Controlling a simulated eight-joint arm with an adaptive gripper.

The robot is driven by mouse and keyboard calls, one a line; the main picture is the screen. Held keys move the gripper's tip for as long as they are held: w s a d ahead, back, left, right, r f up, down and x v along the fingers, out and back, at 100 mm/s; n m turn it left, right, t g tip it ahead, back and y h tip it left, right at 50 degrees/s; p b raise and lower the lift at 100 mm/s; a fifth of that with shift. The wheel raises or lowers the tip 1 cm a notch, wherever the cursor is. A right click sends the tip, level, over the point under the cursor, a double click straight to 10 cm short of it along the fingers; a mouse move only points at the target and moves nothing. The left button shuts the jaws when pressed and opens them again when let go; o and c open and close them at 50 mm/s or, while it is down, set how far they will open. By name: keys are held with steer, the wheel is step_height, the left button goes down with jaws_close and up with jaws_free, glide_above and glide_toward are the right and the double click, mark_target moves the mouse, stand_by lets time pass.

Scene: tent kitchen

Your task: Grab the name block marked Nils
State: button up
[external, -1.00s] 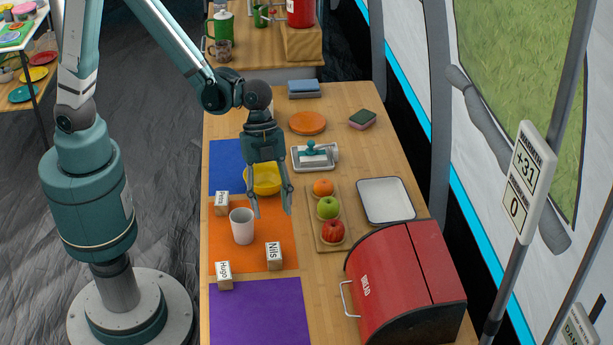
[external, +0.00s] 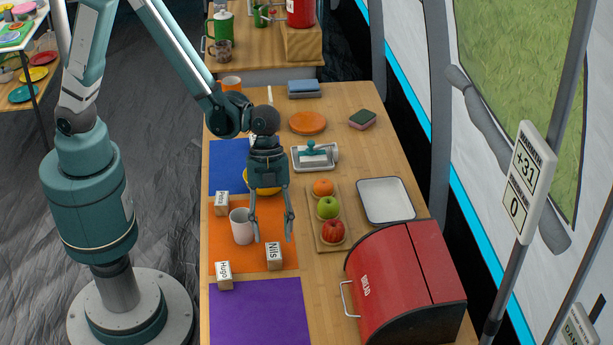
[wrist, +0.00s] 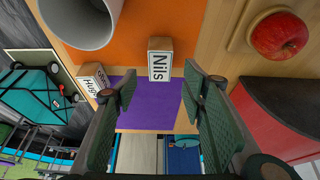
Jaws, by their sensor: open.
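The name block marked Nils (external: 274,256) is a small wooden block with a white label, standing on the orange mat near its right front corner. In the wrist view the Nils block (wrist: 160,60) shows upright, ahead of and between my spread fingers. My gripper (external: 273,240) is open and empty, pointing down, and appears just above and behind the block in the external view. In the wrist view my gripper (wrist: 160,85) shows both fingers apart, with the block not between their pads.
A white cup (external: 241,226) stands left of the Nils block. Blocks marked Hugo (external: 224,275) and another name (external: 221,204) stand on the left. A fruit board (external: 316,216) and a red bread box (external: 400,285) are on the right. A purple mat (external: 258,312) is clear in front.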

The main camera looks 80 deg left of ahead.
mark_target(274, 252)
steer(key=shift+x, duration=0.85)
steer(key=shift+b+x, duration=1)
steer(key=shift+x, duration=1.6)
steer(key=shift+c, duration=0.5)
steer(key=c, duration=0.8)
